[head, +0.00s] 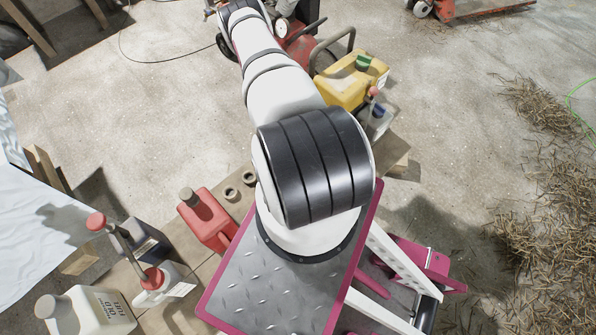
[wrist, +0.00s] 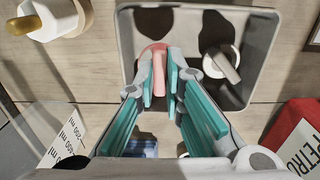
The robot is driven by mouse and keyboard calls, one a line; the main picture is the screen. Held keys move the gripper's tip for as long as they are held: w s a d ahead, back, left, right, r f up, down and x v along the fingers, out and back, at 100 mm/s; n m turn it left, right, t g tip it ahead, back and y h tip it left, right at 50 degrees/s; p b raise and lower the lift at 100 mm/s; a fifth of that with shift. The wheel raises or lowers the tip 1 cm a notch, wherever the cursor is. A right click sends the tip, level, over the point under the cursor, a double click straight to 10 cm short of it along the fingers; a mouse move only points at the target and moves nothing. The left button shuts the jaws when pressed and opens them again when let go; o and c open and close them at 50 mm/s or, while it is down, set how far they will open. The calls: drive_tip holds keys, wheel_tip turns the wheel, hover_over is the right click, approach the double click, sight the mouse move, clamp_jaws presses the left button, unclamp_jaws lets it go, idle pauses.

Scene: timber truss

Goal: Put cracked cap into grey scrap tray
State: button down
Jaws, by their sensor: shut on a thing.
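My gripper (wrist: 166,62) has teal-lined fingers and is shut on a salmon-pink cap (wrist: 157,75) with a round head and a narrow stem. No crack can be made out on it at this size. The grey tray (wrist: 126,40) is at the top of the wrist view, and the cap overlaps its near edge. I cannot tell whether the cap touches the tray floor or hangs above it. A pale grey-white cap-like piece (wrist: 222,62) with a stem is inside the tray at the right. In the head view my own arm hides the gripper, held cap and tray.
A red petrol can (wrist: 298,138) stands right of the gripper, a white marked container (wrist: 66,138) at left. The head view shows a red can (head: 205,222), a white jug (head: 88,312), a yellow can (head: 345,88) and two small rings (head: 231,193) on the planks.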

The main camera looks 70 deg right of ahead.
wheel_tip(320, 180, down, 2)
drive_tip(key=shift+w+f+b, duration=0.1)
drive_tip(key=shift+w+b, duration=0.05)
drive_tip(key=shift+b, duration=0.3)
drive_tip(key=c, duration=1.7)
unclamp_jaws()
